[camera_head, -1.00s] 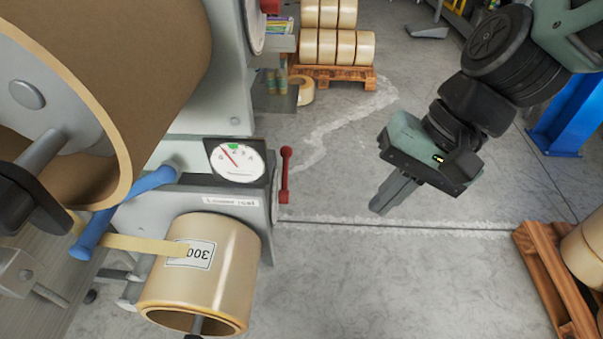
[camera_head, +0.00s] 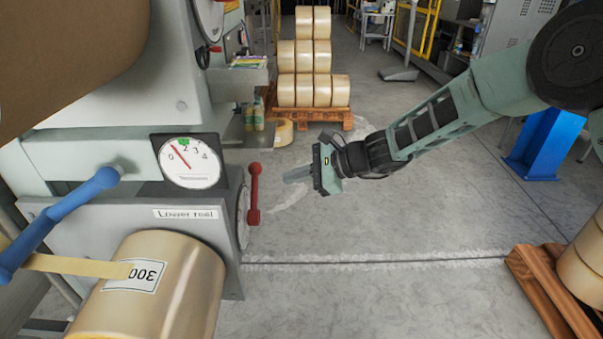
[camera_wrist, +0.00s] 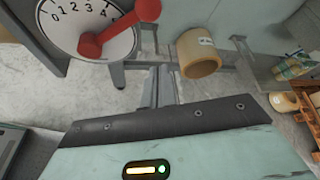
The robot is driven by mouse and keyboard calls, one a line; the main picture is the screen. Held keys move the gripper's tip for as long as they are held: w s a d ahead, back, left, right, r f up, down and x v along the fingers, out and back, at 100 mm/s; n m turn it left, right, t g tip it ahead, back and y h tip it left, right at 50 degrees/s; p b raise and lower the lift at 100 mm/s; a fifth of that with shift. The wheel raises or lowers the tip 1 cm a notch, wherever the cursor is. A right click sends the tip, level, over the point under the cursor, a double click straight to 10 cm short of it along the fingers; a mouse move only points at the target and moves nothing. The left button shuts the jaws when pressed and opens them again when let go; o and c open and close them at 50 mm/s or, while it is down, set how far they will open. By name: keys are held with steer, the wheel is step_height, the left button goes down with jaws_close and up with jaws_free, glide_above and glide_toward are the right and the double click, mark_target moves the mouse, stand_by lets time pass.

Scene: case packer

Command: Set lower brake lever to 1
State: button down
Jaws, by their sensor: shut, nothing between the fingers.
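The lower brake lever (camera_head: 254,190) is red and stands on the right side of the grey housing labelled "Lower reel" (camera_head: 185,214). In the wrist view the red lever (camera_wrist: 118,27) crosses a white dial (camera_wrist: 62,28) marked 0 to 4. Its knob end lies to the right, near the 4 side; the exact setting is unclear from this angle. My gripper (camera_head: 288,177) is shut and empty, to the right of the lever and apart from it, fingers pointing left. Its fingers (camera_wrist: 160,88) show below and right of the lever in the wrist view.
A round gauge (camera_head: 190,160) on the housing front has its red needle between 0 and 2. A blue handle (camera_head: 60,222) and a tape roll (camera_head: 165,290) are at left. A pallet of rolls (camera_head: 315,115) stands behind.

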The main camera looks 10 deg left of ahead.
mark_target(254, 191)
steer(key=shift+s+a+r+p, duration=0.2)
steer(key=shift+s+a+p, duration=0.1)
steer(key=shift+a, duration=0.6)
steer(key=shift+s+a+r+p, duration=0.15)
steer(key=shift+s+a+p, duration=0.2)
steer(key=shift+a, duration=0.6)
steer(key=shift+s+a+r+p, duration=0.2)
steer(key=shift+s+a+p, duration=0.1)
steer(key=shift+a, duration=0.6)
steer(key=shift+b, duration=0.75)
